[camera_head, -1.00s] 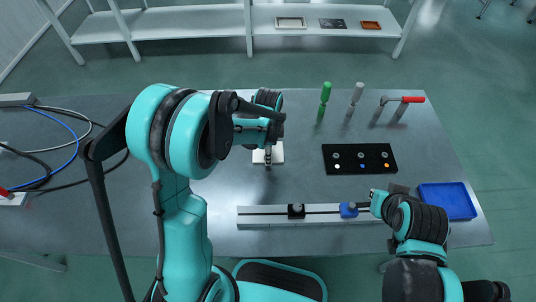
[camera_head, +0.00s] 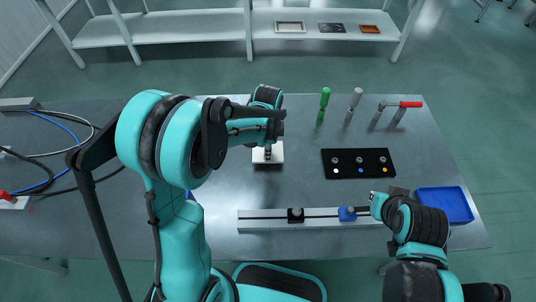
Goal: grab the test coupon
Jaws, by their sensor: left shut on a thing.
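My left gripper (camera_head: 268,151) is over a small white square plate (camera_head: 275,157) near the middle of the bench. Its dark fingers cover part of the plate. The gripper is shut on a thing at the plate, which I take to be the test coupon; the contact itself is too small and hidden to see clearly. My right gripper (camera_head: 376,204) is at the right end of the grey rail, close beside the blue slider block (camera_head: 347,214). Whether its fingers are open or shut does not show.
The grey rail (camera_head: 270,216) with a black block (camera_head: 295,214) lies in front. A black panel (camera_head: 342,172) with coloured dots, a blue tray (camera_head: 446,204), a green-handled tool (camera_head: 324,98) and a red-handled clamp (camera_head: 411,104) are on the right. Cables (camera_head: 75,131) lie left.

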